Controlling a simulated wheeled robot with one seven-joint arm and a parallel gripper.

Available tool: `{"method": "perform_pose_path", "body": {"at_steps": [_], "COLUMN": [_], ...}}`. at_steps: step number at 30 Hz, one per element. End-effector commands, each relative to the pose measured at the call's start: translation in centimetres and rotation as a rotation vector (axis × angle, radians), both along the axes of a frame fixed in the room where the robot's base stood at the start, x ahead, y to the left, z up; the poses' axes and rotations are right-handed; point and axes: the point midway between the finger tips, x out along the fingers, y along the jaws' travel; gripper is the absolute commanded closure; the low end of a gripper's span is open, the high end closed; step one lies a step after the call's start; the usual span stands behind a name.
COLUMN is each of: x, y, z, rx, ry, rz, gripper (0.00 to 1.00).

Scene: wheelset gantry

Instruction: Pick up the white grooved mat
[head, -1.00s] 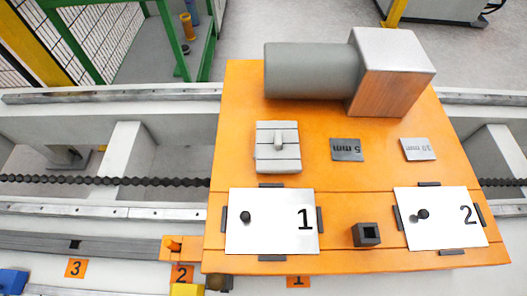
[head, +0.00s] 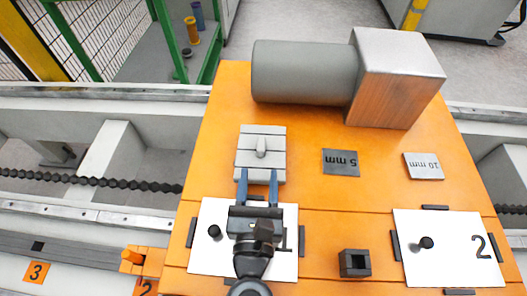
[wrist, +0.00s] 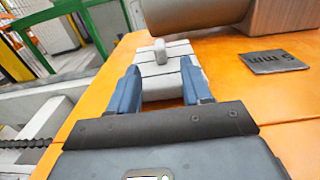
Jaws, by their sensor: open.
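The white grooved mat (head: 274,160) lies on the orange table, with grooves across it and a small upright knob (head: 262,147) on top. It also shows in the wrist view (wrist: 162,86), straight ahead between the fingers. My gripper (head: 258,176) is open and empty, with its two blue fingertips at the mat's near edge in the head view. In the wrist view, the fingers (wrist: 160,72) appear on either side of the mat's near part. I cannot tell whether they touch it or how high they are above the table.
A grey cylinder (head: 305,72) joined to a block (head: 397,75) stands behind the mat. A "5 mm" plate (head: 341,162) and "10 mm" plate (head: 423,166) lie to the right. White plate 2 (head: 450,265) and a dark square socket (head: 355,263) are nearer. My arm partly covers another white plate (head: 208,262).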

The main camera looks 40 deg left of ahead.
Motion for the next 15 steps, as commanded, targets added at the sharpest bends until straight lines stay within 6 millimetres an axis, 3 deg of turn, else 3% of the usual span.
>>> {"method": "perform_pose_path", "body": {"at_steps": [15], "x": [5.2], "y": [3.4], "z": [0.2], "rx": [-0.002], "ry": [-0.004], "rz": [-0.001], "gripper": [0.51]}}
